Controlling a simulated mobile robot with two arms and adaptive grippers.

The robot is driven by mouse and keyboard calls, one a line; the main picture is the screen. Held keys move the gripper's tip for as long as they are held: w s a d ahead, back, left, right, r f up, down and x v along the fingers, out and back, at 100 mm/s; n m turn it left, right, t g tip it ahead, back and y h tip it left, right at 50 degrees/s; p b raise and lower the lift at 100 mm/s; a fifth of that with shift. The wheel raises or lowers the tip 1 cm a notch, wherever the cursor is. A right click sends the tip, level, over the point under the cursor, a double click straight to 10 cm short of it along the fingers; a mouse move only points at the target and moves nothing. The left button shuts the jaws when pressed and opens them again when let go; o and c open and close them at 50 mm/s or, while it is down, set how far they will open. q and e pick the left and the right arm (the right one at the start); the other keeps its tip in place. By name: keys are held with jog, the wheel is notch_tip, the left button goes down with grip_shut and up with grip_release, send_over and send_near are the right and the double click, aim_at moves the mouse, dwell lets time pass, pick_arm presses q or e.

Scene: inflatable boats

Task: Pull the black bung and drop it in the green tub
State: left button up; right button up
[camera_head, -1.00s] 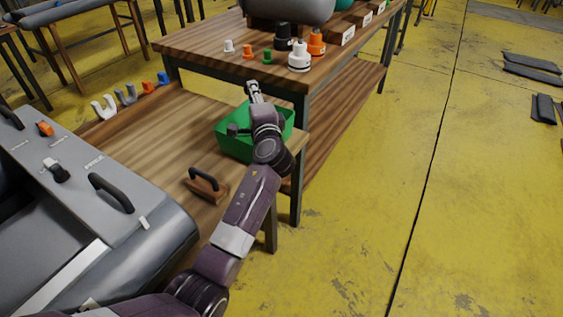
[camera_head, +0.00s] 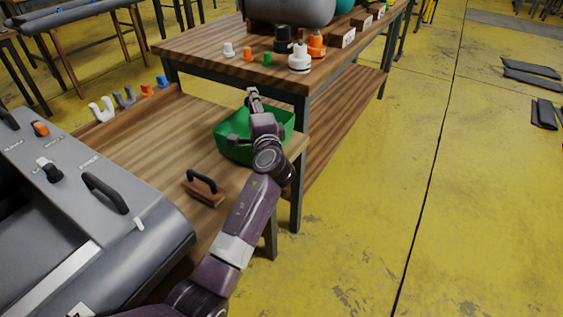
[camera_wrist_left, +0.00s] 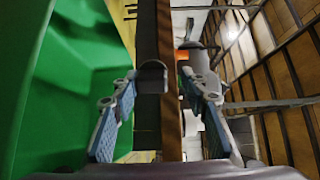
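My left gripper (camera_head: 253,93) is over the green tub (camera_head: 222,145), near its far side. In the left wrist view, the fingertips (camera_wrist_left: 158,82) are apart. A dark, rounded piece (camera_wrist_left: 152,77) shows between them, close to one fingertip, with a gap to the other. It may be the black bung; I cannot tell whether it touches a finger. The tub's green wall (camera_wrist_left: 75,90) fills the left of that view. On the grey boat (camera_head: 115,190), a black knob with white on it (camera_head: 51,171) sits near an orange plug (camera_head: 40,129). My right gripper is out of view.
The tub stands on a wooden bench (camera_head: 150,145) with a black-handled block (camera_head: 204,190). A higher table (camera_head: 215,45) behind holds caps, including a black one (camera_head: 283,38).

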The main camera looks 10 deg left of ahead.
pick_arm(q)
jog(key=shift+o, duration=0.3)
jog(key=v, duration=1.2)
